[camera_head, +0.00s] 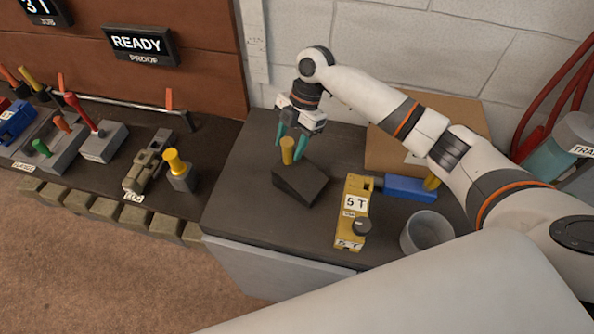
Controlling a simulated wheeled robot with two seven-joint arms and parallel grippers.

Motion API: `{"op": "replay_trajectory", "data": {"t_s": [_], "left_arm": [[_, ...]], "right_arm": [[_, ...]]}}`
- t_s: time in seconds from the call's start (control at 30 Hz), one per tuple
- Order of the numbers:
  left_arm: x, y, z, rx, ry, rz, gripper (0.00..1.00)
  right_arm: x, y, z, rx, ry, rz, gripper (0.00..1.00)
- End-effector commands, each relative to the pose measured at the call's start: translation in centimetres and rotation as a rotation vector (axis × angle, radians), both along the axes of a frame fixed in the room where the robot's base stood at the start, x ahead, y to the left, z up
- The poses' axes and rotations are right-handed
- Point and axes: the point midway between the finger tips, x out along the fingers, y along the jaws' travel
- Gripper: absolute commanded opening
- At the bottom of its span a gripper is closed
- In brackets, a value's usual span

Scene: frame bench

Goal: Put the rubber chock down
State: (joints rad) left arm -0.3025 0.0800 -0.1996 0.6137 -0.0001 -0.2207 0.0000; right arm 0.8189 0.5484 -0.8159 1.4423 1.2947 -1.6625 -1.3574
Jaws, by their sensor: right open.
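The rubber chock (302,184) is a dark wedge with a yellow peg handle (288,150) standing at its upper left. It rests on the dark top of the cabinet (240,205). My right gripper (293,148) reaches down from above, with its teal fingers on either side of the yellow handle. The fingers look apart, and the right one stands a little clear of the handle. Whether the left finger touches it cannot be told. My left gripper is not in view.
Right of the chock stand a yellow block marked 5 T (355,203), a blue tool (408,189) and a grey cup (427,231). A cardboard box (455,115) is behind. Left is a bench with levers and a yellow-knobbed block (180,178). The cabinet top's front left is clear.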

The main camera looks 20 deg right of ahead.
Motion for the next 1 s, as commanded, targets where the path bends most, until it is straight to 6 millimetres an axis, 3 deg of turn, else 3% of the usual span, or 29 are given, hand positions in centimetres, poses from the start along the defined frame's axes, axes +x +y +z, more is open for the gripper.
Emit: {"op": "replay_trajectory", "data": {"t_s": [0.03,0.13,0.47,0.8,1.0], "left_arm": [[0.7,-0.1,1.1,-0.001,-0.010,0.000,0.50],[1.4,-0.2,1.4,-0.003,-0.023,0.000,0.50],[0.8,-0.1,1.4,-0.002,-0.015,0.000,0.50],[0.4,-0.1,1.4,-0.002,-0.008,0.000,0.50],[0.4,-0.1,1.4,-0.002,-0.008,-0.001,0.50]], "right_arm": [[-0.3,0.3,-0.3,0.000,0.003,0.000,0.49],[-0.5,0.7,-1.8,-0.001,0.004,-0.001,0.49],[-0.6,1.0,-2.8,-0.001,-0.001,0.000,0.49],[-0.6,1.0,-2.8,-0.001,0.000,0.000,0.00],[-0.5,1.1,-2.6,0.001,-0.003,0.000,0.00]]}}
